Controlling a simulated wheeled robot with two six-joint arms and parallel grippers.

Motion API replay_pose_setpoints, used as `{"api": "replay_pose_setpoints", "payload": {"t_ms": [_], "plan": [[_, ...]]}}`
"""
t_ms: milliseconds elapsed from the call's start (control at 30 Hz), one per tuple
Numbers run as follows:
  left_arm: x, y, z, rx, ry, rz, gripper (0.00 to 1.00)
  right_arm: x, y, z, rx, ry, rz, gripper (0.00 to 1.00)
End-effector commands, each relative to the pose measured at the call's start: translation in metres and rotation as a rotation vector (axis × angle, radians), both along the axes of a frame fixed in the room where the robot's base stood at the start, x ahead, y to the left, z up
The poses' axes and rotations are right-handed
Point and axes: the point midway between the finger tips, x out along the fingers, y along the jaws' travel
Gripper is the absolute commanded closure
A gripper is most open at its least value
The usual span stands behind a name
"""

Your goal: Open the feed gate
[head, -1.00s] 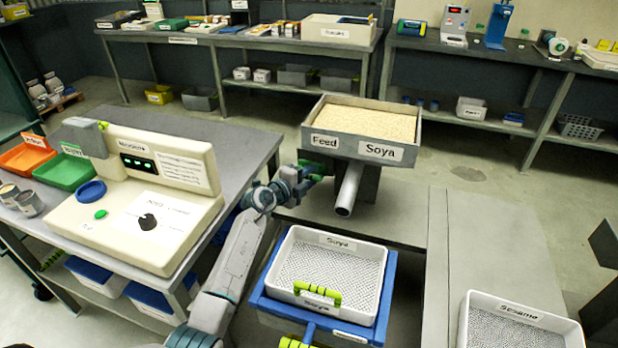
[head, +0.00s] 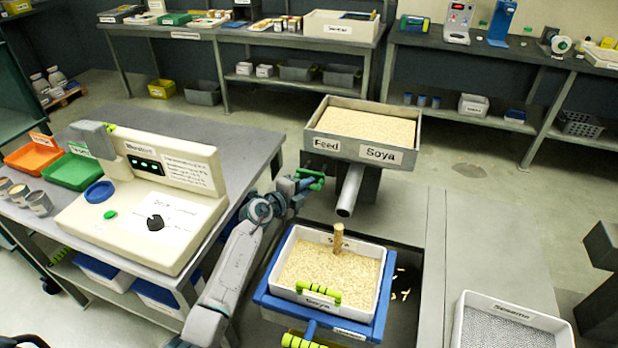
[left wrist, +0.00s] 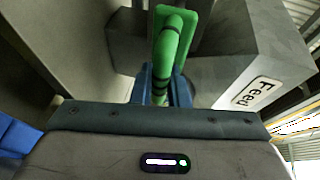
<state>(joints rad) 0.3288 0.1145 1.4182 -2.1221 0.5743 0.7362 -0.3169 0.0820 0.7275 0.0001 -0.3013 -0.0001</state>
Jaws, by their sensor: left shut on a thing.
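The grey feed hopper (head: 330,144), labelled Feed and Soya, is full of pale beans. A grey chute (head: 350,190) slopes down from its front. My left gripper (head: 304,182) is at the hopper's left side, shut on a green handle (head: 316,174). In the left wrist view, the blue fingers (left wrist: 161,88) close around the green handle (left wrist: 172,45), beside the hopper's Feed label (left wrist: 255,92). Below the chute, a white Soya tray (head: 345,308) holds a layer of beans, and a tan column (head: 338,236) stands over it, apparently falling beans. My right gripper is not in view.
The tray sits in a blue frame (head: 270,300) with a green handle in front. A few loose beans (head: 402,282) lie to its right. A white Sesame tray (head: 510,325) is at the lower right. A cream machine (head: 140,220) stands on the left bench.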

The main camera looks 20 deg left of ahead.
Motion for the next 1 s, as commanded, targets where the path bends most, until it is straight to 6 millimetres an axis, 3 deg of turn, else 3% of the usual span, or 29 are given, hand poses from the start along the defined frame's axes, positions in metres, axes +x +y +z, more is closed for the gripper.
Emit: {"api": "replay_pose_setpoints", "payload": {"t_ms": [133, 467, 500, 567, 867, 1000], "plan": [[-0.005, 0.0, 0.0, -0.001, 0.003, 0.0, 1.0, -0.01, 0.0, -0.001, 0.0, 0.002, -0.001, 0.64], [-0.005, 0.0, -0.001, 0.0, 0.001, 0.0, 1.0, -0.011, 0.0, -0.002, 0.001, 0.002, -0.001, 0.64], [-0.005, 0.0, -0.001, 0.0, 0.001, 0.0, 0.78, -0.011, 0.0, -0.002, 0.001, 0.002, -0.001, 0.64], [-0.005, 0.0, -0.001, 0.0, 0.001, 0.0, 0.66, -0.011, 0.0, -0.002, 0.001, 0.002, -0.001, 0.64], [-0.006, 0.001, 0.0, 0.0, 0.0, 0.0, 0.64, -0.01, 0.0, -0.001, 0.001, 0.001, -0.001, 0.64], [-0.016, 0.006, 0.002, 0.003, 0.001, 0.0, 0.64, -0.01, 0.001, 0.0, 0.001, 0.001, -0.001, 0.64]]}}
